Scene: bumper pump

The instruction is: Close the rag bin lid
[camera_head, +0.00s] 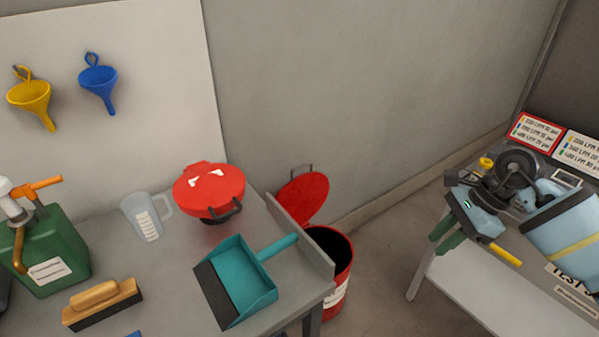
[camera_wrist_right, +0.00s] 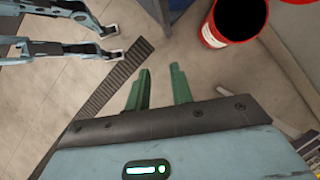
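The red rag bin (camera_head: 341,262) stands on the floor just past the bench end, with its dark mouth uncovered. Its round red lid (camera_head: 303,198) is raised and leans back toward the wall, with a small handle at its top. The bin (camera_wrist_right: 212,35) also shows at the top of the right wrist view, its lid mostly cut off. My right gripper (camera_head: 441,237) is well to the right of the bin, its green fingers (camera_wrist_right: 161,82) apart and empty. My left gripper (camera_wrist_right: 114,42) shows at the upper left of the right wrist view, fingers apart and empty.
The grey bench (camera_head: 180,270) holds a teal dustpan (camera_head: 250,282), red round-lidded container (camera_head: 209,190), clear jug (camera_head: 146,217), brush (camera_head: 102,302) and green can (camera_head: 50,252). A raised panel (camera_head: 300,238) edges the bench beside the bin. Floor right of the bin is clear.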

